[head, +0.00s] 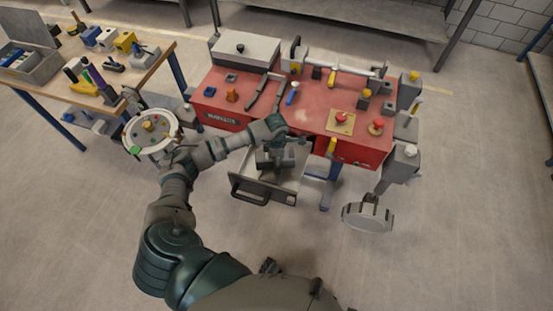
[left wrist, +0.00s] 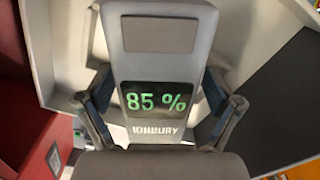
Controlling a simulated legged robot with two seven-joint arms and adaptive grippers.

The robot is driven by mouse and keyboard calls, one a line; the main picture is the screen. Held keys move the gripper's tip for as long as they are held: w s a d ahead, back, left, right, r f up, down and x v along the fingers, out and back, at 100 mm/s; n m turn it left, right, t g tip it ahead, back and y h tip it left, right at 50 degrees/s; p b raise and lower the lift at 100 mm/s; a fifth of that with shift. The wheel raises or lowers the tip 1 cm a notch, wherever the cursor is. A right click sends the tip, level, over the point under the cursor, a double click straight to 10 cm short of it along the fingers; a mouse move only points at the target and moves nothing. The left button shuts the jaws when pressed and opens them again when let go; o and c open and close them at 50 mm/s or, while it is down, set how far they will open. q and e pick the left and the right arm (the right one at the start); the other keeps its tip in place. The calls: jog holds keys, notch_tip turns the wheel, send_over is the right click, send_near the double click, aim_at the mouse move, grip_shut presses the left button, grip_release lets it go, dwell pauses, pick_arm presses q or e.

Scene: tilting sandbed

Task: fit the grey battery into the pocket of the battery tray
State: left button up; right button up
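The grey battery (left wrist: 160,60) fills the middle of the left wrist view. Its dark display reads 85 % in green, with IONBURY printed below. The two fingers of my left gripper (left wrist: 160,100) press on its left and right sides. In the head view my left gripper (head: 274,156) points down over the open drawer (head: 262,190) at the front of the red bench, and the battery is hard to tell from it. Pale walls surround the battery in the left wrist view. I cannot make out the battery tray or its pocket. My right gripper is not in view.
The red bench (head: 225,112) carries tools, a red button and a grey case (head: 245,50). A wooden table (head: 100,72) with tools stands at the left. A round white dish (head: 150,145) lies close to my left arm. Open floor lies in front.

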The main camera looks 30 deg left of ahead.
pick_arm(q)
jog(key=shift+a+f, duration=0.15)
jog(key=shift+a, duration=0.35)
jog(key=c, duration=1.6)
grip_shut()
jog(key=shift+d, duration=0.2)
